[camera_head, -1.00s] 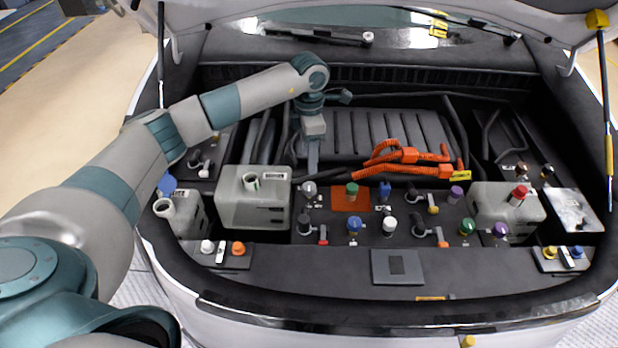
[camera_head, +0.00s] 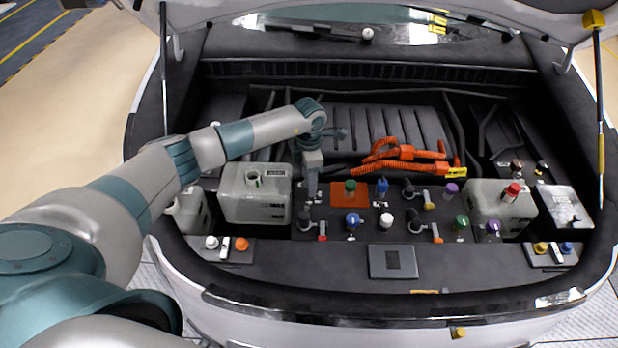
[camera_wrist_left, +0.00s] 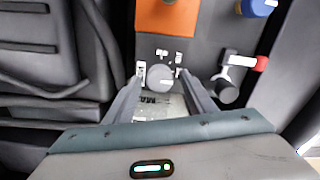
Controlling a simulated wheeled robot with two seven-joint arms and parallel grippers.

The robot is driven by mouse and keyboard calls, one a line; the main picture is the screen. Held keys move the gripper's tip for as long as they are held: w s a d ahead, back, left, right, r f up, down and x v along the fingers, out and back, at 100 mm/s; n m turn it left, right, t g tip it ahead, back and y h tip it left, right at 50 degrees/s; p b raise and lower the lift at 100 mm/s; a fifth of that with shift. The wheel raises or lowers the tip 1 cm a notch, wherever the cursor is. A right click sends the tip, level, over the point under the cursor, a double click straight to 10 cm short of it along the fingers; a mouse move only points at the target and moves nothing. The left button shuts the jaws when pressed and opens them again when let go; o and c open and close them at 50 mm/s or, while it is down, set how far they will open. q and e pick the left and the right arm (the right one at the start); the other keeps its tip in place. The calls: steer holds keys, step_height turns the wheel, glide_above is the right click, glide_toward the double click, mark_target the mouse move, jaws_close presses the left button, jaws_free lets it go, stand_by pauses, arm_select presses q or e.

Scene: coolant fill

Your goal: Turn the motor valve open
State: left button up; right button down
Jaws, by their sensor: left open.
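A round grey knob (camera_wrist_left: 160,77), which I take to be the motor valve, shows in the left wrist view between the two fingers. It stands on the dark panel beside the orange plate (camera_wrist_left: 166,14), with small white markings around it. My left gripper (camera_wrist_left: 163,92) is open, one finger on each side of the knob; I cannot tell whether either touches it. In the head view my left gripper (camera_head: 311,192) points down at the panel, left of the orange plate (camera_head: 341,195), and hides the knob. My right gripper is not in view.
A valve with a red-tipped handle (camera_head: 322,238) and a blue cap (camera_head: 352,219) stand close by on the panel. A white tank (camera_head: 253,205) is just left of my gripper. Orange cables (camera_head: 400,153) lie behind. The front ledge is mostly clear.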

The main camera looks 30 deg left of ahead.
arm_select(q)
steer(key=c, duration=1)
steer(key=shift+c, duration=0.2)
steer(key=shift+f+n+b, duration=0.1)
steer(key=shift+n+b, duration=0.8)
steer(key=shift+n, duration=0.3)
steer(key=n+b, duration=0.2)
steer(key=n, duration=0.2)
steer(key=n+b, duration=0.2)
steer(key=n, duration=0.3)
steer(key=shift+n, duration=0.4)
steer(key=n+b, duration=0.1)
steer(key=n, duration=0.4)
steer(key=shift+n, duration=0.4)
